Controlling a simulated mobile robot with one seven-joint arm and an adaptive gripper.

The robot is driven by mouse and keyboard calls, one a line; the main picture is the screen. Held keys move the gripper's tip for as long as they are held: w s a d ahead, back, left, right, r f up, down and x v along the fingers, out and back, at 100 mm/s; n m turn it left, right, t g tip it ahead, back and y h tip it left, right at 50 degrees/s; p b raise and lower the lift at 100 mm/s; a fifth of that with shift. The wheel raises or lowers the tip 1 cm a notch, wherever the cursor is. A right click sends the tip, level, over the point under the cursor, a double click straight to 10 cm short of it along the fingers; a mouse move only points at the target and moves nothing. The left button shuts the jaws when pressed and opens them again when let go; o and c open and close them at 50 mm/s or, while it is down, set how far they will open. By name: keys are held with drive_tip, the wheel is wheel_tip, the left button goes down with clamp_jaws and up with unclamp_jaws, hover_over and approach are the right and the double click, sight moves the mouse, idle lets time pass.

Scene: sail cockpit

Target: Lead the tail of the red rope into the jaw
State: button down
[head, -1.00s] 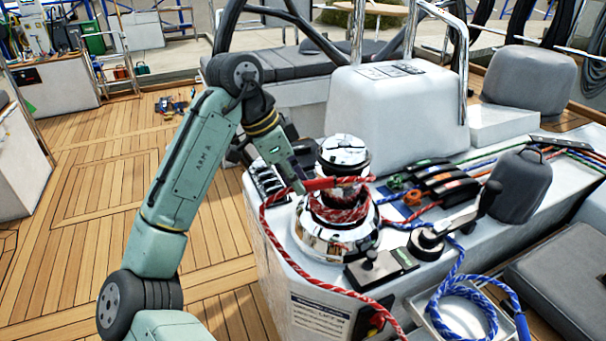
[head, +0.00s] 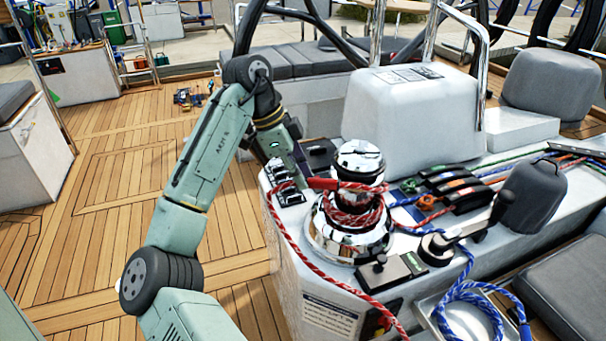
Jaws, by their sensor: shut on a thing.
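The chrome winch (head: 345,238) stands on the white cockpit console, with the red rope (head: 290,245) wound around its drum. The jaw is the groove near the winch top (head: 359,176); rope covers part of it, and I cannot tell whether any rope sits inside it. My gripper (head: 304,184) is at the left of the winch top, shut on the red rope. Its fingers are small and partly hidden. From the gripper, one stretch of rope runs right across the winch front; another hangs left and down over the console's front face.
A black-handled lever (head: 465,232) and the rope clutches (head: 455,185) stand right of the winch. A blue rope (head: 470,295) lies coiled in a tray at the lower right. The white box (head: 408,110) rises behind the winch. Open teak deck (head: 130,190) lies left.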

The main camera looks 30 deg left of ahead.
drive_tip(key=shift+w+a+m+g, duration=0.4)
drive_tip(key=shift+w+a+m, duration=0.55)
drive_tip(key=shift+a+m, duration=0.15)
drive_tip(key=c, duration=2.1)
unclamp_jaws()
drive_tip(key=shift+w+a, duration=0.1)
drive_tip(key=shift+a, duration=0.05)
drive_tip(key=o, duration=0.6)
drive_tip(key=o, duration=0.5)
drive_tip(key=shift+c, duration=0.2)
wheel_tip(320, 180, up, 9)
